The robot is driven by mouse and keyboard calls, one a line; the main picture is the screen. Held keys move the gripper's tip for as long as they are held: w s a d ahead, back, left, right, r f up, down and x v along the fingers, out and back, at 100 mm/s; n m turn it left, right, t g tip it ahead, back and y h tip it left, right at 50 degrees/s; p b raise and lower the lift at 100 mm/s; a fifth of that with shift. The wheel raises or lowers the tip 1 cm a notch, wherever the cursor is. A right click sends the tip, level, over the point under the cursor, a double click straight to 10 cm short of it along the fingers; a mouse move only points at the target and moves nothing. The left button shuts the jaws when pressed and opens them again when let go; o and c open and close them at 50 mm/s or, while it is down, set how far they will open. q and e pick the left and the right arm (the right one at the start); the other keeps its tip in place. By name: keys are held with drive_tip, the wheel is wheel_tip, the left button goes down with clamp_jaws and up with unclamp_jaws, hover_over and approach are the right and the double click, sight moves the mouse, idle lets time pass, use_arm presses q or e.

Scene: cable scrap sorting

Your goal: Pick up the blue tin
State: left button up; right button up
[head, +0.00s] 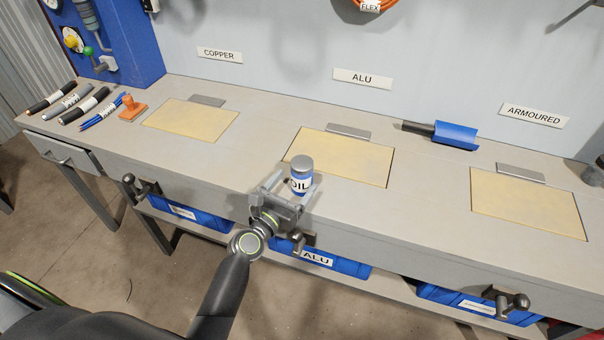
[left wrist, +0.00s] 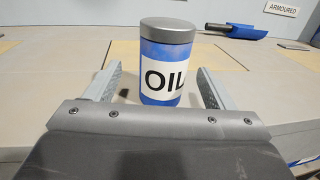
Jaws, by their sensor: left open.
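The blue tin (head: 301,182) has a grey lid and a white label reading OIL. It stands upright on the workbench near the front edge, in front of the middle yellow panel. My left gripper (head: 290,187) is open, with its fingers pointing at the tin and reaching to either side of it. In the left wrist view the tin (left wrist: 165,65) stands between and slightly beyond the two open fingers (left wrist: 158,85), and gaps show on both sides. My right gripper is in neither view.
Yellow panels (head: 190,121) lie along the bench (head: 255,130). Cable pieces (head: 78,101) and an orange stamp (head: 131,107) lie at the left. A blue scoop (head: 455,134) lies at the back right. Vise-like handles (head: 142,187) stick out from the front edge, with blue bins (head: 335,262) below.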

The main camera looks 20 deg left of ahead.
sight(306, 167)
use_arm(q)
drive_tip(key=shift+w+d+r+p, duration=0.1)
drive_tip(key=shift+w+d, duration=0.15)
drive_tip(key=shift+w, duration=0.7)
drive_tip(key=shift+w+d+r+p, duration=0.15)
drive_tip(key=shift+w+d, duration=0.1)
drive_tip(key=shift+w, duration=0.65)
drive_tip(key=shift+w+d+r+p, duration=0.1)
drive_tip(key=shift+w+d, duration=0.15)
drive_tip(key=shift+w, duration=0.7)
drive_tip(key=shift+c, duration=0.3)
drive_tip(key=shift+r, duration=0.1)
drive_tip(key=c, duration=1.2)
drive_tip(key=shift+o, duration=0.2)
drive_tip(key=shift+r, duration=0.1)
drive_tip(key=shift+r+p, duration=0.25)
drive_tip(key=shift+p, duration=0.05)
wheel_tip(306, 167, up, 9)
drive_tip(key=p, duration=0.8)
drive_tip(key=shift+r, duration=0.2)
